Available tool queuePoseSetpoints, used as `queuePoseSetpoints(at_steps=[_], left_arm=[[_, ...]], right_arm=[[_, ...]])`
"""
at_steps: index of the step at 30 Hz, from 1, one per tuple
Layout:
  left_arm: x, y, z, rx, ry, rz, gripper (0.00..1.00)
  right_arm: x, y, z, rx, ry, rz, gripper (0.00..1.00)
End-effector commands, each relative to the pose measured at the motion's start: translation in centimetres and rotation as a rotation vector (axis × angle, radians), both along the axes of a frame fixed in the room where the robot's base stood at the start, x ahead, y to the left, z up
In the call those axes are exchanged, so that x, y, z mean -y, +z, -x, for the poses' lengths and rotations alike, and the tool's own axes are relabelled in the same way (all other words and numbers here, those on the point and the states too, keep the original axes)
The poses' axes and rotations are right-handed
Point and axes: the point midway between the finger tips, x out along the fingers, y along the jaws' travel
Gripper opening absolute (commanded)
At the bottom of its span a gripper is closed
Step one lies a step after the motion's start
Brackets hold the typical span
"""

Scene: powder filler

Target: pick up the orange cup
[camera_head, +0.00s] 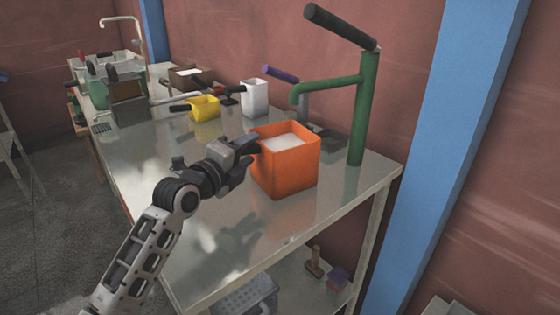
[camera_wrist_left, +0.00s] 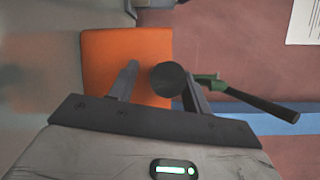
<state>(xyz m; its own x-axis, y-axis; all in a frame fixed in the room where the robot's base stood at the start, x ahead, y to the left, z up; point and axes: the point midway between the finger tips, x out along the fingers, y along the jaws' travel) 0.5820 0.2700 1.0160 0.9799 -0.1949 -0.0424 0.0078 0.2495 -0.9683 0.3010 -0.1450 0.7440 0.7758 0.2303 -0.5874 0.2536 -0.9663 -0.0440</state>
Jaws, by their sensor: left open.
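The orange cup (camera_head: 287,172) is a square-sided container with white powder inside, standing upright on the metal table near its right end. In the left wrist view its orange side (camera_wrist_left: 105,62) fills the area beyond the fingers. A dark round end (camera_wrist_left: 168,78), which looks like the cup's handle seen end-on, lies between the two fingers. My left gripper (camera_head: 249,154) is open at the cup's left side, with its fingers (camera_wrist_left: 160,82) on either side of the handle. I cannot tell whether they touch it. My right gripper is not in view.
A green post with a spout (camera_head: 364,105) and black lever stands right behind the cup. A yellow cup (camera_head: 204,108) and a white cup (camera_head: 255,97) stand farther back. The metal table (camera_head: 150,165) is clear left of my arm. A blue pillar (camera_head: 445,130) rises at right.

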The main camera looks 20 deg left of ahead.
Motion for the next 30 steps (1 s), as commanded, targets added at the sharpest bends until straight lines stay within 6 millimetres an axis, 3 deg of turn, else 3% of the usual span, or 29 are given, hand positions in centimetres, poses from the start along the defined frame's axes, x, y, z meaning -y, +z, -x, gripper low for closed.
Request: queuePoseSetpoints(at_steps=[2, 3, 8, 20, 30], left_arm=[[0.0, 0.0, 0.0, 0.0, 0.0, 0.0, 0.49], [0.0, 0.0, 0.0, 0.0, 0.0, 0.0, 0.43], [0.0, 0.0, 0.0, -0.001, 0.0, 0.0, 0.01], [-0.1, 0.4, 0.0, 0.003, 0.0, -0.001, 0.01], [-0.2, 3.7, 0.4, 0.003, 0.001, -0.004, 0.01]], right_arm=[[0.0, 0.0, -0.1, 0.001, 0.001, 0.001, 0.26], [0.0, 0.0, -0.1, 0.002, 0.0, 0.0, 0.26], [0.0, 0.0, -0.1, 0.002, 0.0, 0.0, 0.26], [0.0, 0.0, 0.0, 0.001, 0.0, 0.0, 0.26], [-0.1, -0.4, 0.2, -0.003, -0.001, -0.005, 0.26]])
